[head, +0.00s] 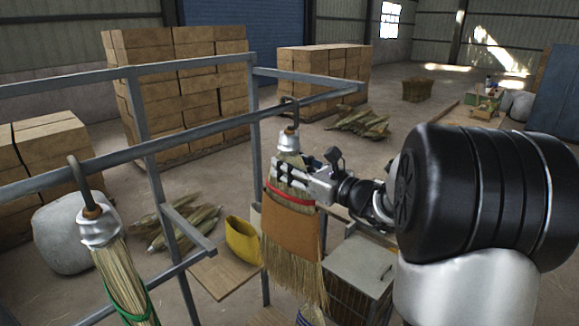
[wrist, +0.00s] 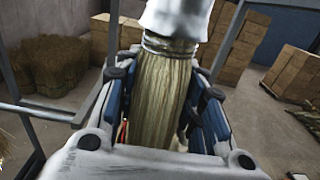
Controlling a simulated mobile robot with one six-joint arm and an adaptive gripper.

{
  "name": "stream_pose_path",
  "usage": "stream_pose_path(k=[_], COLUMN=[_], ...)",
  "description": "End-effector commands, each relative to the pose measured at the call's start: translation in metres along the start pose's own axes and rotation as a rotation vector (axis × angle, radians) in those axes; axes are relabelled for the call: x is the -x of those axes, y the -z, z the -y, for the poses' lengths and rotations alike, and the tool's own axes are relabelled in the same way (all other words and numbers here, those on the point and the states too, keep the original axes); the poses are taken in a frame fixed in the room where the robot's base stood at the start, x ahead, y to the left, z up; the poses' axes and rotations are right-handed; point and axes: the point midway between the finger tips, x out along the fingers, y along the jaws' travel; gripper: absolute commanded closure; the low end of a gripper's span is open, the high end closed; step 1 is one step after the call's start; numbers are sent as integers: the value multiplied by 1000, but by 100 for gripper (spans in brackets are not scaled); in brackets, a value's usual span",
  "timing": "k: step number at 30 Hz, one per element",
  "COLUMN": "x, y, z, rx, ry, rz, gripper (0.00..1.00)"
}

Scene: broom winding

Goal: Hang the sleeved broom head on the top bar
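The sleeved broom head (head: 290,214) hangs upright below the top bar (head: 215,130) in the head view. It has a brown sleeve, a red band and a silver cap (head: 289,141) with a dark hook (head: 290,108). The hook overlaps the bar and looks to be over it; exact contact is hard to tell. My gripper (head: 277,173) is at the straw just below the cap, above the sleeve. In the wrist view, the fingers of my gripper (wrist: 165,75) close on both sides of the straw (wrist: 164,85), under the pale cap (wrist: 176,18). The sleeve is hidden there.
Another broom head (head: 120,270) with a green band hangs from the bar at left. A yellow bin (head: 242,240) and a wooden shelf (head: 222,273) are low on the frame, left of the sleeved broom. A grey-topped cabinet (head: 358,266) stands below right. Box stacks stand behind.

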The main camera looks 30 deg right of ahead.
Motion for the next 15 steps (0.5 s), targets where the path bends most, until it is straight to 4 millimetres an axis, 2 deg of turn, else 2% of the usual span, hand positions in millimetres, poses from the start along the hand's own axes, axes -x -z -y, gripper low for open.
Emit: stream_pose_path(k=[7,15], x=[0,0], y=[-1,0], z=[0,0], rx=[1,0], ry=[0,0], rz=[3,0], gripper=[44,44])
